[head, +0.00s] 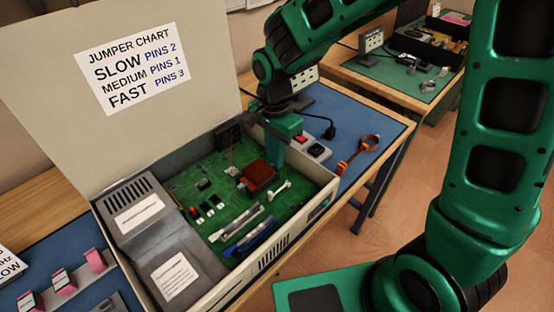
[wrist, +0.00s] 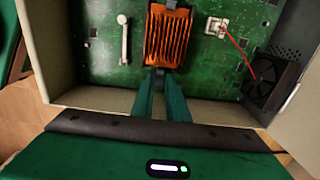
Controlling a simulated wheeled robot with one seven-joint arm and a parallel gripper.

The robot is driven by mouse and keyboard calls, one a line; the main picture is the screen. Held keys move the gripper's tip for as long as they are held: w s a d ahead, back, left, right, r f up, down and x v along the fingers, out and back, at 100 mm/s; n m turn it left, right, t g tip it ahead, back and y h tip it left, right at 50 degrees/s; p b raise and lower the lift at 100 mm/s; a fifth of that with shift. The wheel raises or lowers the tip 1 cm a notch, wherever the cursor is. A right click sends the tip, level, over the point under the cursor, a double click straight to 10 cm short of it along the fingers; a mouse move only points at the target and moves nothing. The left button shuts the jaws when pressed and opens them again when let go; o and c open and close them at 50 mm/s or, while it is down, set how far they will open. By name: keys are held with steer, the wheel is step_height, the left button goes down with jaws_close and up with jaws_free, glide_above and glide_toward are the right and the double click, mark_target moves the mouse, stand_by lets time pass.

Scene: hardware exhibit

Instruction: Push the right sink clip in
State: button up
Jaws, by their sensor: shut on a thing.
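The orange finned heat sink (wrist: 168,38) sits on the green circuit board; in the head view it is a reddish-brown block (head: 261,173). A dark clip (wrist: 160,72) shows at its end nearest my gripper, the right end in the head view.
The open case wall (head: 312,215) surrounds the board. A white lever (head: 280,189) stands beside the heat sink. A fan (wrist: 272,85) and a red wire (wrist: 234,44) lie to the right in the wrist view. A grey power supply box (head: 150,235) fills the case's left side.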

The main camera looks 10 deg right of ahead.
steer(key=shift+a+r, duration=0.25)
steer(key=shift+a, duration=0.05)
steer(key=o, duration=0.4)
steer(key=shift+s, duration=0.1)
stand_by(0.5)
steer(key=shift+d+r, duration=0.15)
steer(key=shift+r, duration=1.6)
steer(key=shift+d+r, duration=0.1)
steer(key=shift+r, duration=1.6)
steer(key=shift+d, duration=0.1)
